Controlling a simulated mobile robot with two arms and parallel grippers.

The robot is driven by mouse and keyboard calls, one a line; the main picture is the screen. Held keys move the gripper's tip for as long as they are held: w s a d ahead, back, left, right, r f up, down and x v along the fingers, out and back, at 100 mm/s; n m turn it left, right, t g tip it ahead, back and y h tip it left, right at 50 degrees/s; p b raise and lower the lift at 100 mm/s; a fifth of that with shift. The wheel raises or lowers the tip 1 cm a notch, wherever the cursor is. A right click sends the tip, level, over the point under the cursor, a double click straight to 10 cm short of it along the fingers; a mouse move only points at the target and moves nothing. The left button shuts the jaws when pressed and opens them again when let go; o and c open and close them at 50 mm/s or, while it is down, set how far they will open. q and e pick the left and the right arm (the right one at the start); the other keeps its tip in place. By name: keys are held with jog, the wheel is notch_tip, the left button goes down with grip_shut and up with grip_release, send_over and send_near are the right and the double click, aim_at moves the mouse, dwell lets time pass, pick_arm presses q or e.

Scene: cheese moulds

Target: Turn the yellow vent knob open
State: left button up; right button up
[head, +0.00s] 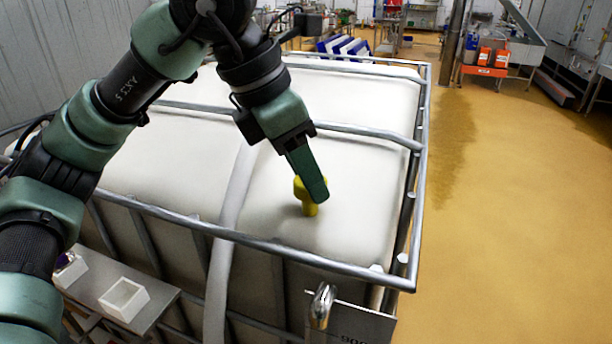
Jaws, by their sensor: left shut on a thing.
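The yellow vent knob (310,209) stands on the white top of a large caged tank (345,225). My left gripper (312,192) reaches down from above and is shut on the knob. Its green finger covers much of the knob, so how far the knob is turned cannot be told. My right gripper is not in view.
Metal cage bars (300,259) run around and across the tank top. The yellow floor (500,210) to the right is clear. Orange containers (493,57) stand farther back.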

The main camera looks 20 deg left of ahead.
pick_arm(q)
jog(key=shift+n, duration=0.3)
dwell(0.4)
jog(key=o, duration=1.4)
jog(key=shift+c, duration=0.2)
jog(key=v, duration=0.7)
jog(key=shift+s+r, duration=0.15)
jog(key=shift+r, duration=0.15)
